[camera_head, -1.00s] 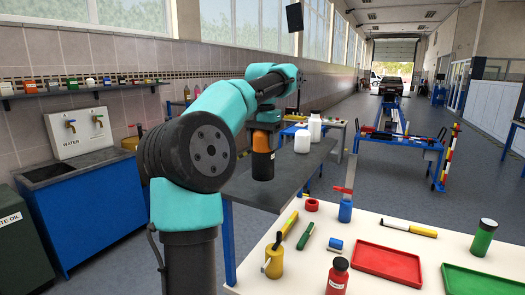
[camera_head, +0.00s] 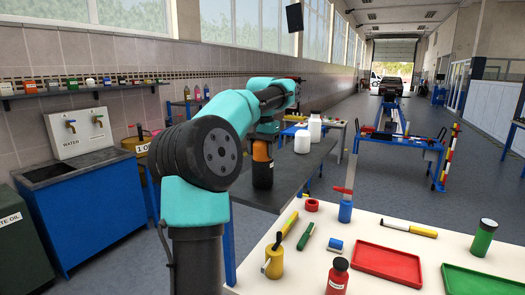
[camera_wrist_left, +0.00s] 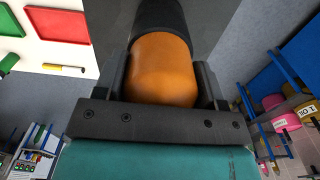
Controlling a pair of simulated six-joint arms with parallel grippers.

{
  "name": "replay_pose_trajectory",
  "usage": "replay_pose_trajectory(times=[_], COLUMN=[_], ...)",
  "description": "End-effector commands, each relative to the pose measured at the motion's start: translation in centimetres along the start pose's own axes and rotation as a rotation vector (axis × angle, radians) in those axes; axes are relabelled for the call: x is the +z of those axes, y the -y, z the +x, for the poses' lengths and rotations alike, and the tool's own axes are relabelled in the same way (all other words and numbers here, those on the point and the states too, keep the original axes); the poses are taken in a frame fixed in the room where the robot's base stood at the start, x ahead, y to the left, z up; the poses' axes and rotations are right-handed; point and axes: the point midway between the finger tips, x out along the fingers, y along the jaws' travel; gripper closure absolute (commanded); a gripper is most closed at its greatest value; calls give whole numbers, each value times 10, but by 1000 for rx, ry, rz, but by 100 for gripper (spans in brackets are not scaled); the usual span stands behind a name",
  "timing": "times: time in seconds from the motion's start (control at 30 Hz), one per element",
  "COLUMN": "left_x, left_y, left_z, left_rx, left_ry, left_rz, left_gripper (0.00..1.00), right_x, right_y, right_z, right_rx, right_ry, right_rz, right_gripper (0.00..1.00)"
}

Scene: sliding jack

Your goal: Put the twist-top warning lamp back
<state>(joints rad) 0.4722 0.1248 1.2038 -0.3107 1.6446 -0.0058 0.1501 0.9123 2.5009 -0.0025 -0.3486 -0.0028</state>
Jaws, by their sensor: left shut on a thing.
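The warning lamp (camera_head: 262,170) is an upright cylinder with an orange top and a black lower body, at the grey bench top in the head view. My left gripper (camera_head: 264,143) reaches over it from above and is shut on its orange part. In the left wrist view the orange top (camera_wrist_left: 163,70) sits between the two fingers, with the black body (camera_wrist_left: 160,17) beyond. I cannot tell whether its base touches the bench. My right gripper is not in view.
The grey bench (camera_head: 310,165) holds two white bottles (camera_head: 302,141) behind the lamp. A white table (camera_head: 330,235) in front carries tools, a red tray (camera_head: 387,262), a red bottle (camera_head: 337,277) and a green canister (camera_head: 484,237). A blue sink unit (camera_head: 88,210) stands at left.

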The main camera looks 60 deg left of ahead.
Motion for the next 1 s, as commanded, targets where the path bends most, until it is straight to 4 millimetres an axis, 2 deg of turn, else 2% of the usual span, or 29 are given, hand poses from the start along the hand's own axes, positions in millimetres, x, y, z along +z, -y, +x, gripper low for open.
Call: replay_pose_trajectory(times=[0.37,0.4,0.63,1.0], left_x=[0,0,0,0], left_y=[0,0,0,0], left_z=[3,3,3,-1], left_rx=[0,0,0,0], left_ry=[-2,-1,-1,-2], left_rz=[-1,0,0,0], left_gripper=[91,33,11,11], right_x=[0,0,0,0], right_y=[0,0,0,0], right_z=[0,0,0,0], right_rx=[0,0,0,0], right_ry=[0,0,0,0], right_rz=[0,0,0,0], right_gripper=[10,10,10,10])
